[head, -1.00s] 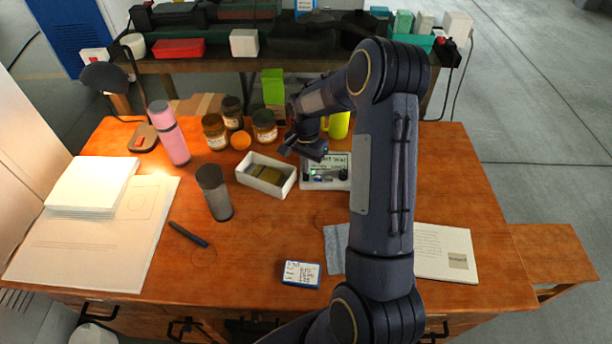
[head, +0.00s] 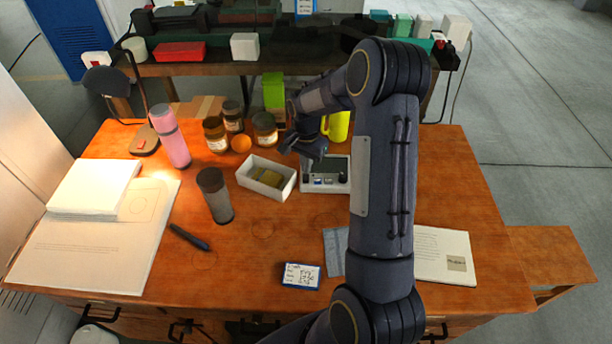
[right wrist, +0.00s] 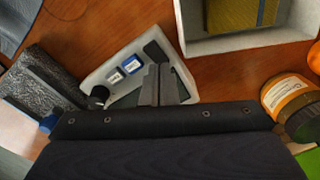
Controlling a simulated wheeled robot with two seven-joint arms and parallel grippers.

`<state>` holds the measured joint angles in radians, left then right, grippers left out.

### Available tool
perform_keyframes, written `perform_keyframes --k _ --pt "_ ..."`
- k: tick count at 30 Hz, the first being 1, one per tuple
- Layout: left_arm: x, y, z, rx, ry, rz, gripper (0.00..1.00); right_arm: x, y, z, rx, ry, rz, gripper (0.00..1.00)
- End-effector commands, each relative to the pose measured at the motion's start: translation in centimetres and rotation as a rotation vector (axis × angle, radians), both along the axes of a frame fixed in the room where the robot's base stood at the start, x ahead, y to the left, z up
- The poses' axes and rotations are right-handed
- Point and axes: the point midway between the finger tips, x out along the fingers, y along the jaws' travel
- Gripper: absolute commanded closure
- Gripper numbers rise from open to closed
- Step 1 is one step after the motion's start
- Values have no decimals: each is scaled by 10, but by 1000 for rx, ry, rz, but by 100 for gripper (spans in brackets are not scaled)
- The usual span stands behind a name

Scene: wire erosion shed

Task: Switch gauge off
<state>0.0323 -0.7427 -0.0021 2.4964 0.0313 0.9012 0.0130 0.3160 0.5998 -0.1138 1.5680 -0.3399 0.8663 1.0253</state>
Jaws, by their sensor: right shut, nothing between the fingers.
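The gauge (head: 340,186) is a white box at the back middle of the table, partly hidden by my right arm. Its screen (head: 338,165) looks grey and blank. In the right wrist view the gauge (right wrist: 98,74) shows a white button (right wrist: 114,75), a blue button (right wrist: 132,64), a black knob (right wrist: 98,95) and a dark part near its upper corner. My right gripper (head: 312,160) is shut and empty, over the gauge's left side. Its fingers (right wrist: 157,72) cover part of the screen in the wrist view; whether they touch is unclear. My left gripper is out of view.
A white open box (head: 284,190) stands just left of the gauge. Brown jars (head: 265,127), an orange ball (head: 241,143) and a yellow cup (head: 339,125) stand behind. A grey cylinder (head: 218,200) stands further left.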

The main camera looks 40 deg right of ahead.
Motion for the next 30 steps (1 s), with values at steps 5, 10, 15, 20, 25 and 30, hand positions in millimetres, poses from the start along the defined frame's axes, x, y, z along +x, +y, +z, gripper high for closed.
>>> perform_keyframes --k 5,10,15,20,25,30 --pt "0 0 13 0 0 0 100 1 0 19 0 -2 0 100" --pt "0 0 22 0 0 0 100 1 0 33 0 -2 0 100" --pt "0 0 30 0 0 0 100 1 0 45 -1 -3 0 100" --pt "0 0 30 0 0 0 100 0 0 46 -1 -1 0 100" --pt "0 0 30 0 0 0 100 1 0 46 0 -2 0 100" --pt "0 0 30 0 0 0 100 1 0 46 0 -2 0 100"
